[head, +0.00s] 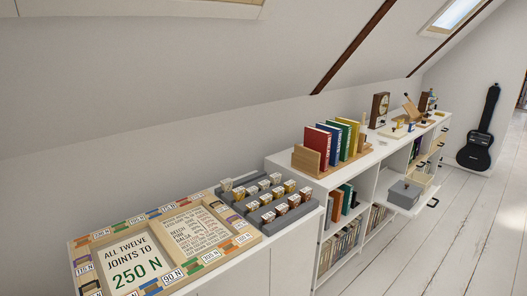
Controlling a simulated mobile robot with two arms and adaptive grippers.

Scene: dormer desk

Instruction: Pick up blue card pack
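I cannot make out a blue card pack for certain. The blue things that show are a blue book (329,144), upright between a red book (316,141) and a green book (342,138) in a wooden holder, and small blue pieces on the rim of the wooden tray (256,239) at the lower left. A grey stepped rack (303,213) beside the tray holds several small blocks with white, yellow and brown faces, too small to read. Neither of my grippers shows in this view.
The tray holds a printed sheet (137,275) reading 250 N. A white shelf unit (301,174) runs along the sloped wall, with a grey box (404,194) on an extended part. A black guitar case (479,138) leans at the far wall. The plank floor (455,235) at right is clear.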

